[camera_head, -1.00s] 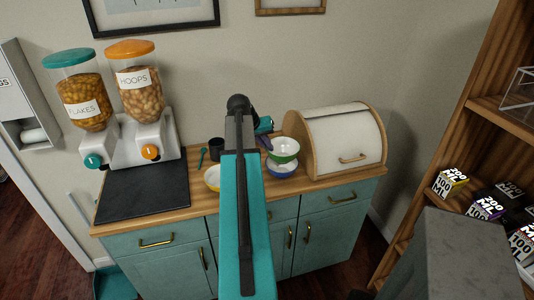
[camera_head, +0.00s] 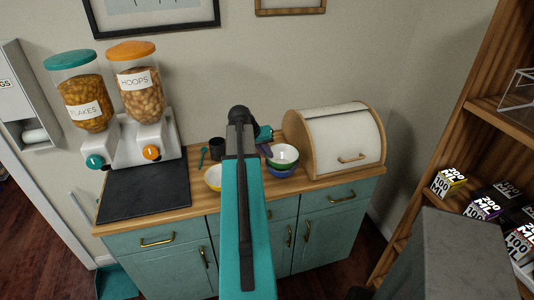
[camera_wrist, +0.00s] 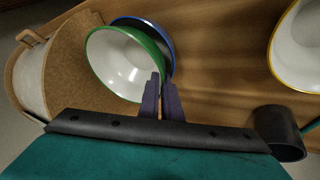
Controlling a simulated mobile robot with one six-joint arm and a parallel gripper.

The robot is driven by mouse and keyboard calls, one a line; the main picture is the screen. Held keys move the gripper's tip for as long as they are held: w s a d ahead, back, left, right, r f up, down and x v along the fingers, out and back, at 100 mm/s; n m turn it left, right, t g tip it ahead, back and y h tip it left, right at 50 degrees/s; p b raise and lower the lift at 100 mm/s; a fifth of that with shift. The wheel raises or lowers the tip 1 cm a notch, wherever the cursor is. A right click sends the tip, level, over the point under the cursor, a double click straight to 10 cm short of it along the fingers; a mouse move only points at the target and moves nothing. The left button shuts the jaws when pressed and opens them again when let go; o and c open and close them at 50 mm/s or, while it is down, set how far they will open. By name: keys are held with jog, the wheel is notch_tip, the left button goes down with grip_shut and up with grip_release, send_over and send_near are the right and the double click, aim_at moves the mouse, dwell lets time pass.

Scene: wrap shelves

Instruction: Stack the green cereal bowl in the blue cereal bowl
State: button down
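The green cereal bowl (camera_head: 284,155), white inside with a green rim, is upright or nearly so, over the blue cereal bowl (camera_head: 279,173). In the wrist view my gripper (camera_wrist: 161,78) is shut on the right rim of the green bowl (camera_wrist: 122,62), one finger inside and one outside. The blue bowl (camera_wrist: 158,30) shows there only as a rim edge behind the green one. The green bowl hides most of the blue bowl, so I cannot tell whether they touch. My arm hides most of the gripper in the head view.
A yellow-rimmed bowl (camera_head: 214,178) and a dark cup (camera_head: 217,148) stand left of the bowls. A bread bin (camera_head: 342,140) stands close on the right. A dark mat (camera_head: 144,190) and cereal dispensers (camera_head: 140,95) are further left on the wooden counter.

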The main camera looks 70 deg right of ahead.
jog(key=shift+s+a+f+b, duration=0.1)
jog(key=shift+a+f+b, duration=0.1)
jog(key=shift+f+b, duration=0.35)
jog(key=c, duration=2)
grip_release()
jog(key=shift+f, duration=0.2)
jog(key=shift+r, duration=0.1)
jog(key=shift+d+r+p, duration=0.1)
jog(key=shift+r+p, duration=0.35)
jog(key=shift+r, duration=0.3)
jog(key=shift+b+v, duration=1.2)
jog(key=shift+v, duration=4.75)
